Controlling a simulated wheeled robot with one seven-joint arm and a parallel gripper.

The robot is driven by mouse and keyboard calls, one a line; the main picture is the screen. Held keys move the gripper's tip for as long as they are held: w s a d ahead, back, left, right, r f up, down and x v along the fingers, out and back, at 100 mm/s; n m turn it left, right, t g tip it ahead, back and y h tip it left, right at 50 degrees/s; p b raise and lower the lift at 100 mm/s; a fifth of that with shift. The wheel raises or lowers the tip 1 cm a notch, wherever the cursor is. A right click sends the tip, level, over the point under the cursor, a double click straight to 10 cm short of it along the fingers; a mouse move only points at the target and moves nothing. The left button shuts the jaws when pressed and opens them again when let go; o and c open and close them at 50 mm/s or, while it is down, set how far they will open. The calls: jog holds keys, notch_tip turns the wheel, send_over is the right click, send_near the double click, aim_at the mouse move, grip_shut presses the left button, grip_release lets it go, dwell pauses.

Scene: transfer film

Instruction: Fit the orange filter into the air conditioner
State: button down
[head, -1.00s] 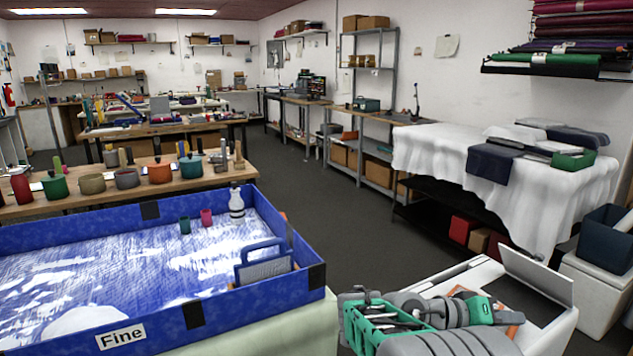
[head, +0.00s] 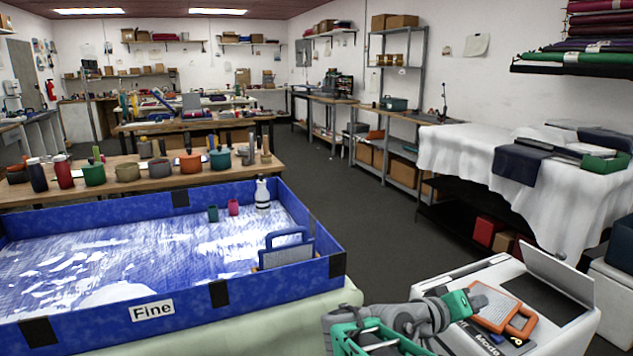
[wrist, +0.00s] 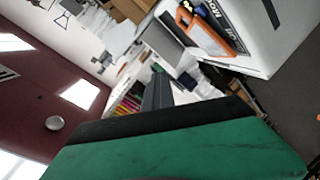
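The orange filter (head: 502,306), an orange frame with a grey panel and a handle, lies on top of the white air conditioner (head: 572,335). The air conditioner's lid stands raised behind a dark recess (head: 540,290), beside the filter. "Mode" lettering shows on its near side. My gripper (head: 478,295) is over the filter's left side in the head view; contact is unclear. In the wrist view the filter (wrist: 205,32) shows at the top, apart from my dark fingers (wrist: 157,92). Their gap cannot be made out.
A blue-walled tray labelled "Fine" (head: 265,295) stands at left, holding a blue-framed panel (head: 287,252), a white bottle (head: 262,195) and two small cups. A cloth-covered table (head: 470,155) stands behind the air conditioner. Grey floor is open between.

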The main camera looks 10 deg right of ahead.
jog(key=w+a+n+t+y+p, duration=0.3)
jog(key=a+n, duration=0.1)
jog(key=a, duration=0.5)
jog(key=w+a+f+n+t+y+p, duration=0.1)
jog(key=w+a+n+t+y+p, duration=0.2)
jog(key=a, duration=0.7)
jog(key=w+a+n+t+y+p, duration=0.3)
jog(key=w+a+n+t+y, duration=0.1)
jog(key=a, duration=0.6)
jog(key=shift+w+a+f+n+t, duration=0.3)
jog(key=shift+w+n+t, duration=0.1)
jog(key=shift+w+t, duration=0.15)
